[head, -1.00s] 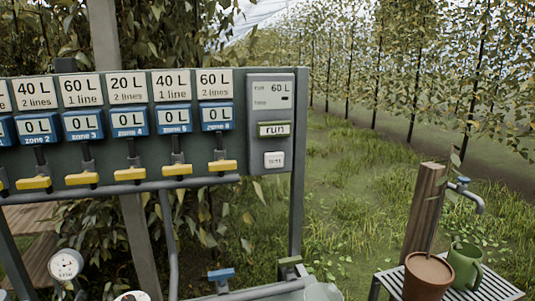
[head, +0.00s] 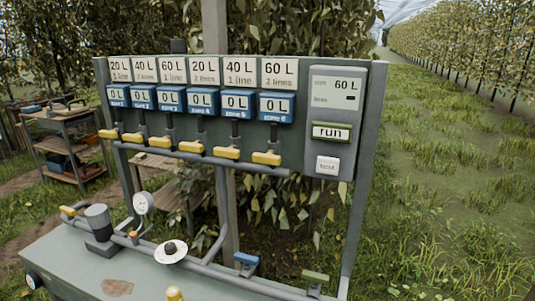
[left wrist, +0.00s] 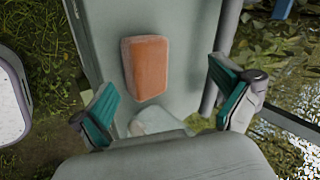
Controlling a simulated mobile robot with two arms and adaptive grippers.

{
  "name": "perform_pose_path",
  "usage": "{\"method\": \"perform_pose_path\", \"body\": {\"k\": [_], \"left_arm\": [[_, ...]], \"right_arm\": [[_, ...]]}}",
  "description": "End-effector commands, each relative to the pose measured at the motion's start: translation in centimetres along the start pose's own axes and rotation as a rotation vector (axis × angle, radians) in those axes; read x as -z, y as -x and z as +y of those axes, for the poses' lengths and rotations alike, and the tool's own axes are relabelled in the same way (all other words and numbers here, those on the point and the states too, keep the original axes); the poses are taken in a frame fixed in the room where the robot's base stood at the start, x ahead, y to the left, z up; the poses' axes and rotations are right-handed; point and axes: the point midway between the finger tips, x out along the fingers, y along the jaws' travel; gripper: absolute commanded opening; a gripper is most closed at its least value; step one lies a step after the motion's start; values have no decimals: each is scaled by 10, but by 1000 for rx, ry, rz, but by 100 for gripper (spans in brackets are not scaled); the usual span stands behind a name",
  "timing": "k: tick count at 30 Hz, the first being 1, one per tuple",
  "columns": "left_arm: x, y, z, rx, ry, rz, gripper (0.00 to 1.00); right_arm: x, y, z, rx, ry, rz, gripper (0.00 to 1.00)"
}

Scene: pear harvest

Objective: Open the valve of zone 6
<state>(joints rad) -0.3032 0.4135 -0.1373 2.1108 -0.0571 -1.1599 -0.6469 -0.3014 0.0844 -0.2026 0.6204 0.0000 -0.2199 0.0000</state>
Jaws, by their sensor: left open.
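The zone 6 valve has a yellow handle (head: 267,158) at the right end of the row, below the blue zone 6 counter (head: 276,107), which reads 0 L under a 60 L, 2 lines card. The handle lies crosswise to its vertical pipe, like the other yellow handles. My left gripper (left wrist: 165,85) is open in the left wrist view, with teal finger pads and nothing between them. It is over a grey-green surface with an orange block (left wrist: 146,68), away from any yellow handle seen there. Neither gripper shows in the head view.
The grey control box (head: 334,120) with run and test buttons stands right of zone 6. A grey-green bench (head: 65,262) with pipes, a gauge (head: 143,203), and blue (head: 247,260) and green (head: 316,278) handles is in front. Grass is clear at the right.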

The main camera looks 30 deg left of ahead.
Motion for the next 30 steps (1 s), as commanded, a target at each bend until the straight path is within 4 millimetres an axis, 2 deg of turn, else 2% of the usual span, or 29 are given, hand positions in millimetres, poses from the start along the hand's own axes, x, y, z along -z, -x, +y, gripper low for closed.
{"method": "perform_pose_path", "body": {"k": [1,2,4,5,6,9,12,15,19,23,30], "left_arm": [[1,5,-42,90,-149,6,100],[3,8,-65,143,-250,5,100],[8,23,-124,280,-505,-18,100],[10,32,-150,341,-621,-37,100],[14,46,-184,423,-777,-74,100],[25,88,-260,608,-1148,-211,100],[34,126,-312,734,-1430,-366,100],[40,154,-341,803,-1607,-490,100],[44,169,-358,836,-1706,-569,100],[46,164,-370,837,-1717,-582,100],[59,134,-406,836,-1711,-577,100]], "right_arm": [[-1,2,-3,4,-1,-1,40],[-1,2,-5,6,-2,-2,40],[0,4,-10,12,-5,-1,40],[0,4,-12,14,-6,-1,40],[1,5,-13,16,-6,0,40],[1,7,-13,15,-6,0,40],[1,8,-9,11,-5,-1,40],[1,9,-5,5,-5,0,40],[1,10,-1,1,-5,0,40],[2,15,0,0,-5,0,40],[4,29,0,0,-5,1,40]]}}
